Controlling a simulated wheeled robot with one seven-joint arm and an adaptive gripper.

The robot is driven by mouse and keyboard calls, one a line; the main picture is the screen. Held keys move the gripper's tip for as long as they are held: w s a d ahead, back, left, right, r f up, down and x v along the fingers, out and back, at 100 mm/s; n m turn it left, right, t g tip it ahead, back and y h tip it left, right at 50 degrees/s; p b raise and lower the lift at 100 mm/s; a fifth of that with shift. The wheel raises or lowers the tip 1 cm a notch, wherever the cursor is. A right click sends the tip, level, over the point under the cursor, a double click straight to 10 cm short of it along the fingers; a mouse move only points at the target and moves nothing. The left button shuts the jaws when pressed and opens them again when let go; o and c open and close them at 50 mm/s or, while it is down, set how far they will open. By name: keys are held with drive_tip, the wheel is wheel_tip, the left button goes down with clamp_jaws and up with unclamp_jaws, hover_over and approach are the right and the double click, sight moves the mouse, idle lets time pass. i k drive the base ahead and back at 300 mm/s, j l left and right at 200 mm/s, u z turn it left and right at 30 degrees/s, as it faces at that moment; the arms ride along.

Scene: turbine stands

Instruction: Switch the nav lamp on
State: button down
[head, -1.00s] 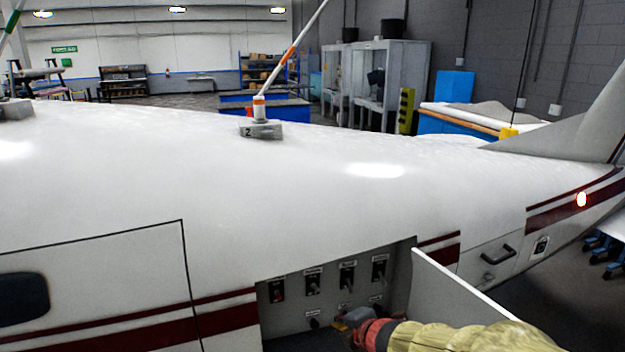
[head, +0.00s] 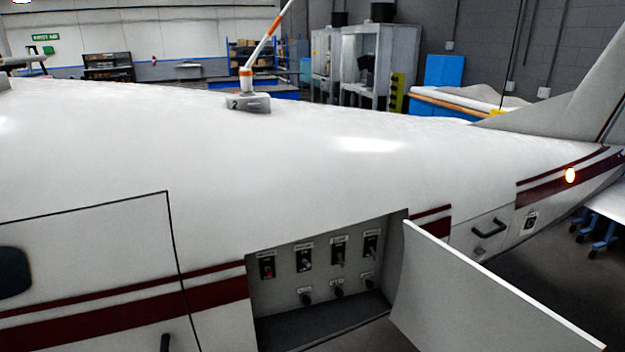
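The open panel bay (head: 285,330) is in the white aircraft side (head: 225,200). Below are three small dark controls (head: 306,296). The labels are too small to read, and I cannot tell which switch is for the nav lamp or how each lever is set. My gripper is out of view.
The panel's white door (head: 480,285) stands open, jutting out right of the bay. A latched hatch (head: 490,228) and a small plate (head: 530,223) lie further right. A numbered grey block with a striped rod (head: 248,102) sits on top. The front of the bay is clear.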

sight(342, 264)
drive_tip(key=i+j, duration=0.15)
drive_tip(key=i, duration=0.4)
drive_tip(key=i+j, duration=0.15)
drive_tip(key=i, duration=0.4)
drive_tip(key=k+l, duration=0.9)
